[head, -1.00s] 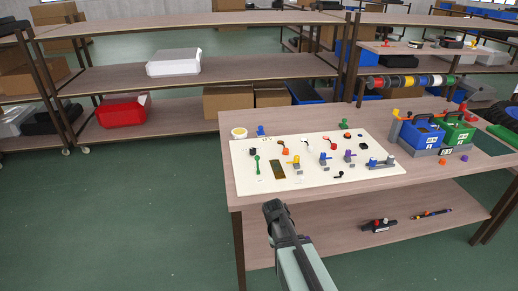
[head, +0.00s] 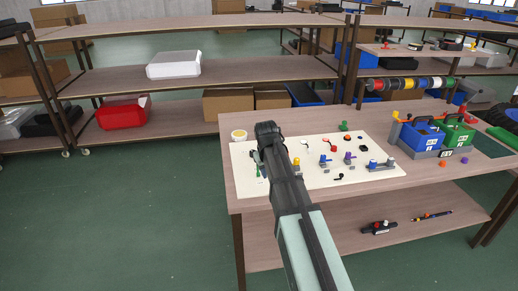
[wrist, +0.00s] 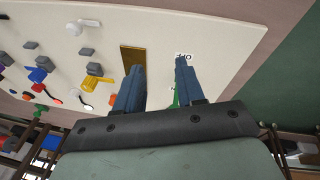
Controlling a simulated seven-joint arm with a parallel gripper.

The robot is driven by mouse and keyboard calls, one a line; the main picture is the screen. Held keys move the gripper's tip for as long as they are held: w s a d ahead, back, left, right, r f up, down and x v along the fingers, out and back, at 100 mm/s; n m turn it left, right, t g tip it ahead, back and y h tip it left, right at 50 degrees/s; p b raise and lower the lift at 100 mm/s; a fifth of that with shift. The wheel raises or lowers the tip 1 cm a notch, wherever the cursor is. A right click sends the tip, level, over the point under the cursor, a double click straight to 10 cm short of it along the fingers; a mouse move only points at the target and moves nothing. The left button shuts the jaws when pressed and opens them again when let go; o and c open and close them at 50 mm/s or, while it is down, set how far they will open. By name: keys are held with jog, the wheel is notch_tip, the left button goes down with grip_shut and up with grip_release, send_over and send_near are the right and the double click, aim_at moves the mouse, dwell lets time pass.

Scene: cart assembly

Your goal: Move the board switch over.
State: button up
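The white board (head: 340,183) lies on the table. A green lever (head: 258,171), which looks like the board switch, stands at its left side. A small dark label is printed beside it. My gripper (head: 257,158) is over the left part of the board, pointing down at the lever and hiding part of it. In the wrist view the two blue-grey fingers of my gripper (wrist: 159,66) are apart. A bit of the green lever (wrist: 176,98) shows between them, closer to the right finger. Whether a finger touches it, I cannot tell.
A brown-gold plate (wrist: 131,58) lies on the board beside the left finger. Several small coloured parts, such as a yellow one (wrist: 98,84), stand further left. Blue (head: 421,136) and green (head: 458,138) bins stand at the table's right.

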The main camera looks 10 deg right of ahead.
jog(key=w+a+r+m+t+y, duration=0.2)
jog(key=w+a+r+m, duration=0.1)
jog(key=w+r, duration=0.35)
jog(key=x, duration=0.8)
jog(key=shift+d+f, duration=0.25)
jog(key=shift+f, duration=0.1)
jog(key=shift+s+r, duration=0.15)
jog(key=c, duration=0.6)
